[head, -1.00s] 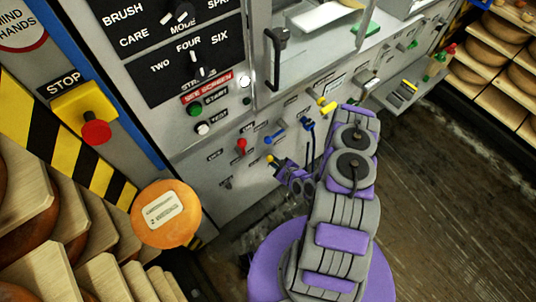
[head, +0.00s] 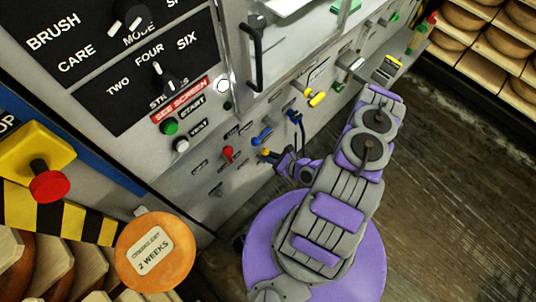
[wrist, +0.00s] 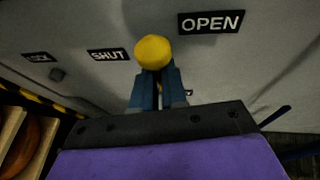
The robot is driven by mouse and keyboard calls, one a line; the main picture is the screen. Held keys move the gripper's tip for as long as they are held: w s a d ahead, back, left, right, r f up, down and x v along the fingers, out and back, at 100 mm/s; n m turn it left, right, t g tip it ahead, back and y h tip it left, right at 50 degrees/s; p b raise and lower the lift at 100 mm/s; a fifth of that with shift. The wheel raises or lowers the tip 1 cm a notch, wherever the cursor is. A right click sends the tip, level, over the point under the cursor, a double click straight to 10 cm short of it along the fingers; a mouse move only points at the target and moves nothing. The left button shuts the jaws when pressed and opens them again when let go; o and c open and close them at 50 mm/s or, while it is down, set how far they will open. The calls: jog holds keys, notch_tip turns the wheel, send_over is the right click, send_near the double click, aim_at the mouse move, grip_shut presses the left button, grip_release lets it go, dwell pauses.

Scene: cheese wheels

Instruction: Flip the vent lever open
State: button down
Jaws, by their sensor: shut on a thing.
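The vent lever's round yellow knob (wrist: 153,52) stands out from the grey panel in the wrist view, between the SHUT label (wrist: 108,55) on its left and the OPEN label (wrist: 211,22) on its right. My gripper (wrist: 158,88) has its blue fingers shut around the lever just below the knob. The lever's stem is mostly hidden by the fingers. In the head view the knob (head: 264,152) shows small at the tip of my purple gripper (head: 279,159), low on the machine front.
A red-knobbed lever (head: 228,153), a blue lever (head: 262,138) and a dark blue lever (head: 295,118) sit close by on the panel. A red stop button (head: 49,186) and an orange cheese wheel (head: 154,252) are at left. Wooden floor (head: 440,190) is clear at right.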

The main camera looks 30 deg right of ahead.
dwell(0.3)
jog(key=c, duration=1.2)
grip_release()
jog(key=shift+o, duration=0.2)
jog(key=p+v, duration=0.3)
jog(key=v, duration=1.4)
jog(key=shift+d+r, duration=0.1)
